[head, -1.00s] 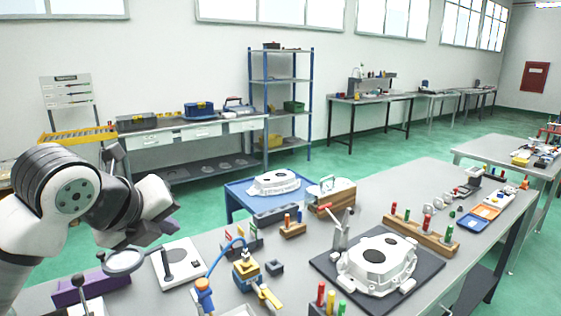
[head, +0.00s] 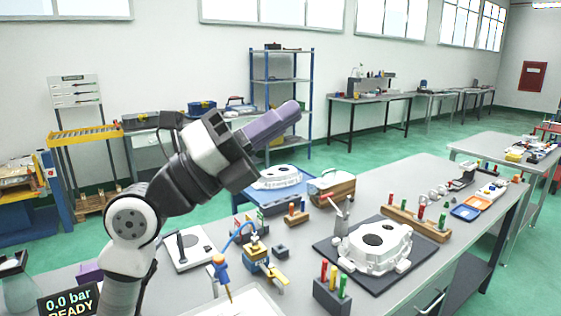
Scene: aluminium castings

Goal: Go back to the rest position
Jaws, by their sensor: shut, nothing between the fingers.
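My gripper (head: 289,112) has purple fingers, shut with nothing between them. It is raised above the workbench (head: 290,222), in the left middle of the head view, and points up and to the right. It is apart from everything on the bench. My arm rises from the lower left and hides part of the back bench and the bench's left side. A white aluminium casting (head: 372,248) sits on a dark mat (head: 328,252) at the right middle of the bench.
Another casting (head: 277,177) lies on a blue cart behind. The air above the bench's right half is clear.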

